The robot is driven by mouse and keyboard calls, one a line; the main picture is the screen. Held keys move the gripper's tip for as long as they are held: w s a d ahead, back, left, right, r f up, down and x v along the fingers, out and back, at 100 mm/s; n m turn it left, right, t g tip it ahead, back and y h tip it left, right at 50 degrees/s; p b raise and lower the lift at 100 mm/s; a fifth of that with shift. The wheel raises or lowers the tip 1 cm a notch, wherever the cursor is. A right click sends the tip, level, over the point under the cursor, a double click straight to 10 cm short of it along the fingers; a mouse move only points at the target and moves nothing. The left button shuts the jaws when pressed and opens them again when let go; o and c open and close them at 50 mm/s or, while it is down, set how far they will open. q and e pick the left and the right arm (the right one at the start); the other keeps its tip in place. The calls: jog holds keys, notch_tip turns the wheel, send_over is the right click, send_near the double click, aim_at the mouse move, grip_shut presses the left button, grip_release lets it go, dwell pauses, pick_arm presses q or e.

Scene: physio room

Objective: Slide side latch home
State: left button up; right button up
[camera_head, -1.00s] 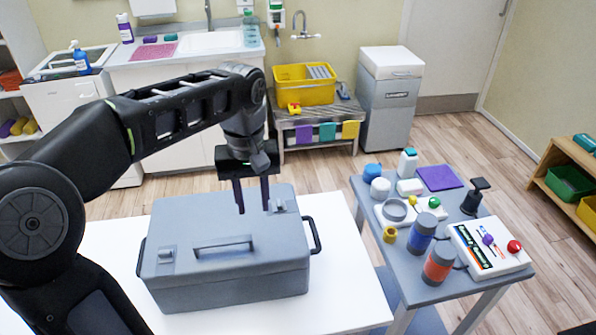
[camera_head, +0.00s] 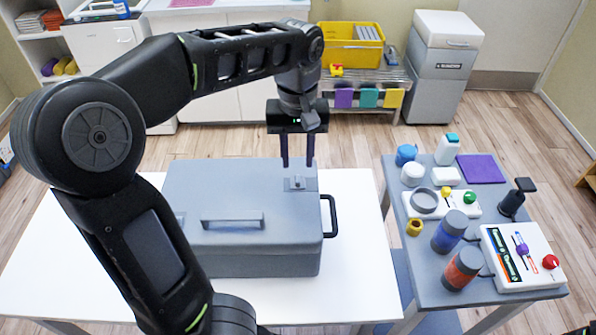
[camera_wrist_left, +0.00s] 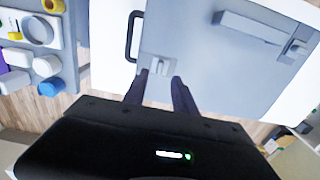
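A grey case (camera_head: 265,262) with a flat lid lies on a white table. A small grey side latch (camera_head: 297,184) sits on the lid near its far right corner; the left wrist view shows it too (camera_wrist_left: 159,66). A second latch (camera_wrist_left: 297,48) is near the opposite end of the lid. My left gripper (camera_head: 297,164) points down with its two dark fingers apart. The fingertips are at the far edge of the side latch, one toward each side, with nothing held. I cannot tell whether they touch it.
The lid has a raised handle (camera_head: 232,221) and the case has a dark side handle (camera_head: 329,216). A grey side table (camera_head: 402,262) on the right holds bottles, jars and a control box (camera_head: 522,262). The white table (camera_head: 355,290) is clear around the case.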

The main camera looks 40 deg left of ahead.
aim_at(298, 179)
pick_arm(q)
notch_tip(298, 179, down, 6)
jog(key=shift+r, duration=0.25)
grip_shut()
dwell(0.3)
dwell(1.1)
